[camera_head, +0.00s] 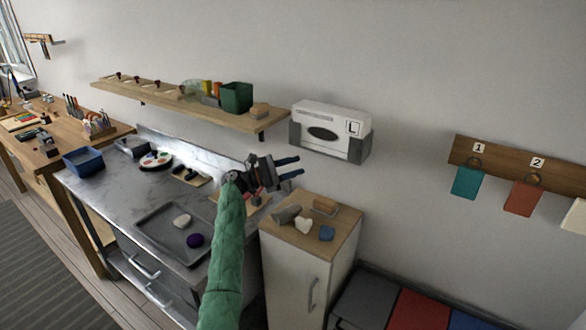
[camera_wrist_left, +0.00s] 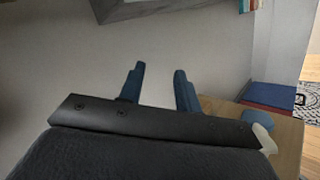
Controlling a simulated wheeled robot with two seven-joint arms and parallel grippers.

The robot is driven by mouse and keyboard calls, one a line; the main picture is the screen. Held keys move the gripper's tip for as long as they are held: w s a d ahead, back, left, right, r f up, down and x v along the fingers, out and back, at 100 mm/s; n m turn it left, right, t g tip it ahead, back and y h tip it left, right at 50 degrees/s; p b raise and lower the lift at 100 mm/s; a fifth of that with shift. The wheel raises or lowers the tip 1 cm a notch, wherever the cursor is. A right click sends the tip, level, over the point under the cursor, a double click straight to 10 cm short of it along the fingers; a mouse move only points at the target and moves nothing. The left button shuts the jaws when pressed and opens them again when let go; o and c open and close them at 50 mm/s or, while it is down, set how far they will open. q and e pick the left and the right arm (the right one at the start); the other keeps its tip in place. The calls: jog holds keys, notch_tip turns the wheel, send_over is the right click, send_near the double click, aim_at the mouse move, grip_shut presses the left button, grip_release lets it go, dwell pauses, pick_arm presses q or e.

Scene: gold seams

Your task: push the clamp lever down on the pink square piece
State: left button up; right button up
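My left gripper (camera_head: 302,166) is raised in front of the wall, above the right end of the metal counter. It is open and empty; its two blue fingers stand apart in the left wrist view (camera_wrist_left: 159,76). Below it a wooden board (camera_head: 260,206) lies on the counter, partly hidden by my gripper and green sleeve. A small dark and reddish thing shows on that board, too small to tell. Another board with a dark fitting (camera_head: 190,175) lies further left. I cannot make out the pink square piece or its clamp lever for certain. My right gripper is not in view.
A grey tray (camera_head: 160,220) holds a white and a purple piece. A wooden-topped cabinet (camera_head: 345,222) bears a grey roll, a white heart and a blue piece. A white box (camera_head: 330,118) on the wall and a shelf (camera_head: 165,103) are close to my gripper.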

pick_arm(q)
jog(key=shift+c, duration=0.2)
